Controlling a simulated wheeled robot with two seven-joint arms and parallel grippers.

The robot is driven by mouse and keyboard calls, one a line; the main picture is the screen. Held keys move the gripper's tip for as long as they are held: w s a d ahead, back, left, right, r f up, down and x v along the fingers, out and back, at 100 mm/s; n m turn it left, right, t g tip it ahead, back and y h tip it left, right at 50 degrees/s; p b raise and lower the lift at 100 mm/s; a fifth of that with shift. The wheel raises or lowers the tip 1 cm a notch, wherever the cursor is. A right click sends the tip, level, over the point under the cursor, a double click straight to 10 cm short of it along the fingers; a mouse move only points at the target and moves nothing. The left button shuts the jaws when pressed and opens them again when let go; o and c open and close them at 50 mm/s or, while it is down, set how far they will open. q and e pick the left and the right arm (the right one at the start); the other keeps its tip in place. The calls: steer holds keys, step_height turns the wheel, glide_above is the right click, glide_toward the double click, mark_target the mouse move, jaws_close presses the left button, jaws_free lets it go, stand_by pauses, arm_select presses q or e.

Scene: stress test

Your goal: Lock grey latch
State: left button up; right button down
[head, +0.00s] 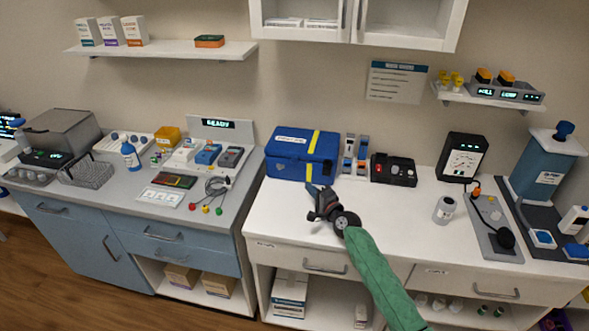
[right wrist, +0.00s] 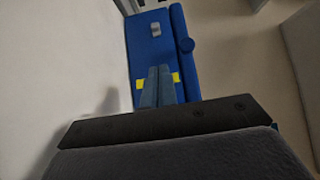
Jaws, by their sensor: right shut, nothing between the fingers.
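A blue box (head: 292,168) with a yellow strap and a white label on its lid stands on the white counter. It also shows in the right wrist view (right wrist: 148,52). There, a small grey latch (right wrist: 155,30) sits on its blue face. My right gripper (head: 313,190) is in front of the box, low over the counter. In the right wrist view its fingers (right wrist: 159,72) are together and empty, pointing at the box near the yellow strap, apart from the latch. My left gripper is not in view.
Right of the box stand a rack of small boxes (head: 354,155) and a black device with knobs (head: 393,170). A white bottle (head: 444,209) and a black meter (head: 462,157) stand further right. A wall cabinet (head: 360,20) hangs above.

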steer(key=shift+w+d+f, duration=0.1)
steer(key=shift+w+d, duration=0.15)
steer(key=shift+d, duration=0.4)
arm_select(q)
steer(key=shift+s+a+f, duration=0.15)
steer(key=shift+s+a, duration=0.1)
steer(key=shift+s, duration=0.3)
arm_select(e)
steer(key=shift+a, duration=0.1)
